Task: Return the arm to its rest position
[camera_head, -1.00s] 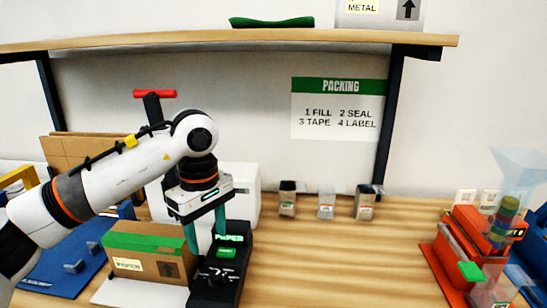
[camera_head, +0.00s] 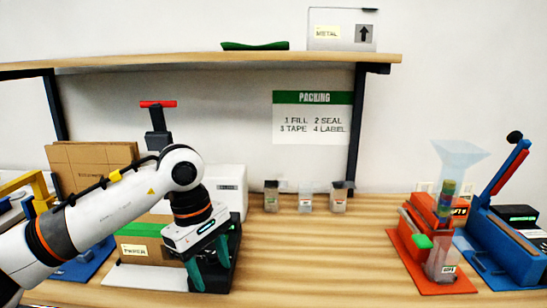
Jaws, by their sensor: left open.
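My left arm comes in from the left of the head view. Its gripper (camera_head: 208,268) points down with its two teal fingers apart and nothing seen between them. It is in front of a black device (camera_head: 234,240), which it partly hides; I cannot tell whether they touch. A cardboard box with green tape (camera_head: 140,240) stands just left of the gripper, partly behind the arm. My right gripper is not in view.
Red (camera_head: 405,245) and blue (camera_head: 512,245) stations stand at the right, with a clear funnel (camera_head: 460,155). Small containers (camera_head: 305,197) line the back. A shelf (camera_head: 220,62) spans above. The table's middle (camera_head: 320,250) is clear.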

